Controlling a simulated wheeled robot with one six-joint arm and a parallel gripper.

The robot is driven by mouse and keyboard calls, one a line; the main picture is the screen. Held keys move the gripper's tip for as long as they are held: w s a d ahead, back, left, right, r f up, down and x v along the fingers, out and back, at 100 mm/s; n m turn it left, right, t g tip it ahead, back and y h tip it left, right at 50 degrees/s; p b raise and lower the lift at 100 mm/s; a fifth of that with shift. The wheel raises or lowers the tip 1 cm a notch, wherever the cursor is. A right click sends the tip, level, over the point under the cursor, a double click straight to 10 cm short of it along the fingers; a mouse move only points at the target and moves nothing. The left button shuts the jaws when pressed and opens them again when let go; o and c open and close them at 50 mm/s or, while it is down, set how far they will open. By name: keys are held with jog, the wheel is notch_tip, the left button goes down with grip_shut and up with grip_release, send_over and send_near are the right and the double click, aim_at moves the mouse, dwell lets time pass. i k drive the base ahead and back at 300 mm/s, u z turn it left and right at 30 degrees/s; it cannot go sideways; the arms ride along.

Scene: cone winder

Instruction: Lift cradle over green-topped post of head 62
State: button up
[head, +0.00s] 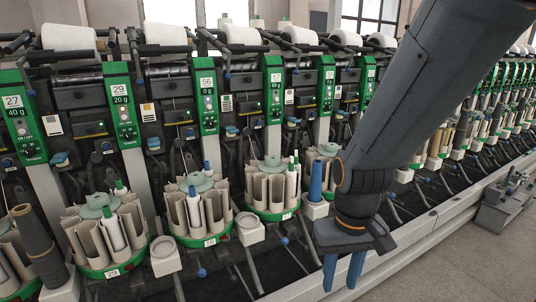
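My gripper (343,272) hangs in front of the winder's lower rail, its two blue fingers pointing down and apart with nothing seen between them. It is well below the winding heads. Number plates are on green panels; I read 27 (14,101), 29 (118,89), 56 (207,81) and 57 (275,77). The panels further right are too small to read surely, so I cannot tell which is head 62. Cradle arms (165,50) sit up by the white yarn packages (166,34). I cannot single out the task's cradle or green-topped post.
Round magazines (198,240) with green bases and cream tubes stand out in front of the heads. A blue tube (315,180) stands on a white block left of my arm. A dark cone (36,240) is at lower left.

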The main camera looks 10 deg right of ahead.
aim_at(329, 42)
jog(key=z, duration=0.1)
jog(key=i, duration=0.15)
jog(key=z, duration=2.4)
jog(key=i, duration=1.6)
jog(key=u, duration=2.5)
jog(key=i, duration=1)
